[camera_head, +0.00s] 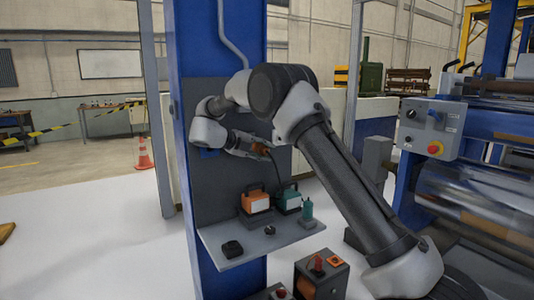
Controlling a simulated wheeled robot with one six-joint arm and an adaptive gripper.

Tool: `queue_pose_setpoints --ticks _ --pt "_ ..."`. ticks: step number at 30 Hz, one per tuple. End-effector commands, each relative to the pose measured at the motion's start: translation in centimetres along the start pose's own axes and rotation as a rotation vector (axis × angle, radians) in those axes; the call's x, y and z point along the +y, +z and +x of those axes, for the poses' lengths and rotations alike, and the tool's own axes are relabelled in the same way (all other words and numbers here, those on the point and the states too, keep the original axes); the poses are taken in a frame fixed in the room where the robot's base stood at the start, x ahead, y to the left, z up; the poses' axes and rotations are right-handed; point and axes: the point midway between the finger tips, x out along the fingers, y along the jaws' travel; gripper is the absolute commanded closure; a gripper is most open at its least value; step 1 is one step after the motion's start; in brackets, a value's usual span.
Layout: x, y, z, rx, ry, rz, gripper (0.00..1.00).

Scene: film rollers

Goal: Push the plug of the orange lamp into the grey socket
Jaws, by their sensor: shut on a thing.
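The orange lamp (255,201), a box with a dark handle and pale front, stands on the grey shelf (225,232). My gripper (263,151) is raised above the lamps, in front of the dark grey panel (231,178). It is shut on a small orange piece, which looks like the plug (260,150). A dark cable (276,169) hangs from the gripper down toward the lamps; which lamp it joins is unclear. A blue patch (209,153) shows on the panel below my wrist. I cannot make out the grey socket; my arm covers part of the panel.
A teal lamp (289,201) stands right of the orange one, with a teal bottle-like item (307,209) beside it. A black object (232,249) lies at the shelf's front left. A control box (432,126) and rollers (480,195) are at right. A cone (143,153) stands behind left.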

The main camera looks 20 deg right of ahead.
Motion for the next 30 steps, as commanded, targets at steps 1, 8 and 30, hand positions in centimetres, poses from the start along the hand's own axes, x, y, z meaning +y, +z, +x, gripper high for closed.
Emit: queue_pose_setpoints --ticks 1,8,30 --pt "0.0 0.6 0.0 0.000 0.000 0.002 0.98" --pt "0.0 3.0 0.0 0.000 -0.001 0.001 0.98" --pt "0.0 4.9 0.0 0.000 -0.001 -0.001 0.98"
